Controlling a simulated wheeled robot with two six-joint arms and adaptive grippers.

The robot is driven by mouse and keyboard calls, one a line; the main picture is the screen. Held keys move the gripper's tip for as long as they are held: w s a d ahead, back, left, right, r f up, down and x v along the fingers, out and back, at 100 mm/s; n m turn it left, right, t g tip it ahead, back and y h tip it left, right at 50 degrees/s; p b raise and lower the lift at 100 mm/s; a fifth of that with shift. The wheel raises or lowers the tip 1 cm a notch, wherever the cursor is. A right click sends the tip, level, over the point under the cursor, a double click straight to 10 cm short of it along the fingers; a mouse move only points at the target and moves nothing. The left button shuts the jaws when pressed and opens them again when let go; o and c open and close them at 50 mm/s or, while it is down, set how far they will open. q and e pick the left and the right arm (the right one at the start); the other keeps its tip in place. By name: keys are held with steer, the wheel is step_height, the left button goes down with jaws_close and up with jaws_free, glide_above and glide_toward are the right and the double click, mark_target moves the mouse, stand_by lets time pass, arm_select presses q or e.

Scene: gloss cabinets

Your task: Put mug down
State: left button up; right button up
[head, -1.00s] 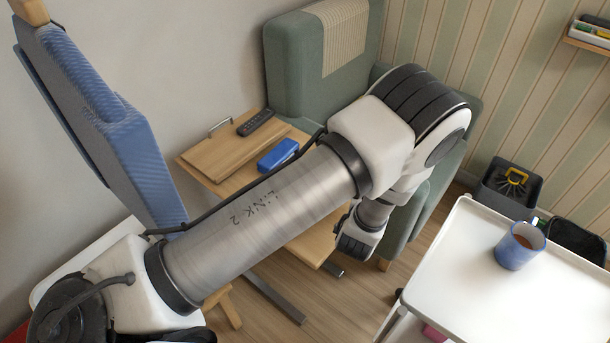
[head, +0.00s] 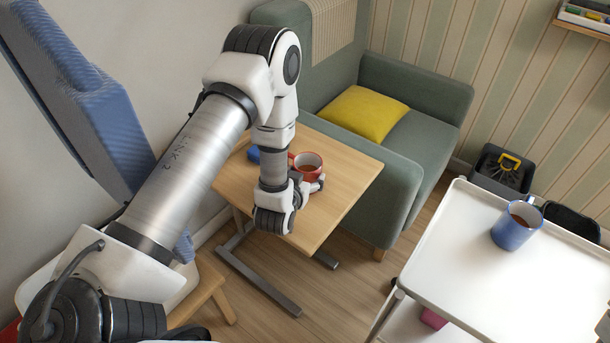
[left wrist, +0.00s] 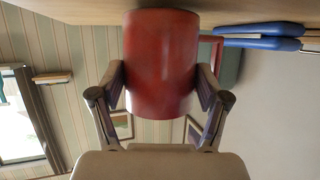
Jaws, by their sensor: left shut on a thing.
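The red mug (head: 303,163), with brown drink in it, is upright at the wooden side table (head: 345,170). My left gripper (head: 310,182) is shut on the mug's body, coming in from the near side. In the left wrist view, which is upside down, the red mug (left wrist: 160,62) sits between the two fingers. Its base is at or very close to the table top (left wrist: 80,12); I cannot tell whether it touches. A blue mug (head: 517,226) with brown drink stands on the white trolley (head: 450,260).
A blue case (head: 253,154) lies on the table just left of the mug, partly behind my arm. A green armchair (head: 425,140) with a yellow cushion (head: 362,113) stands beyond. The table's right and front parts are clear.

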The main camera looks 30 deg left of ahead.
arm_select(q)
steer(key=shift+f, duration=0.25)
steer(key=shift+f, duration=0.1)
steer(key=o, duration=1.6)
steer(key=shift+r, duration=0.2)
steer(key=shift+s+d, duration=0.1)
steer(key=shift+s, duration=0.2)
steer(key=v, duration=1.1)
steer(key=shift+s+d+r, duration=0.1)
steer(key=shift+s+r, duration=0.05)
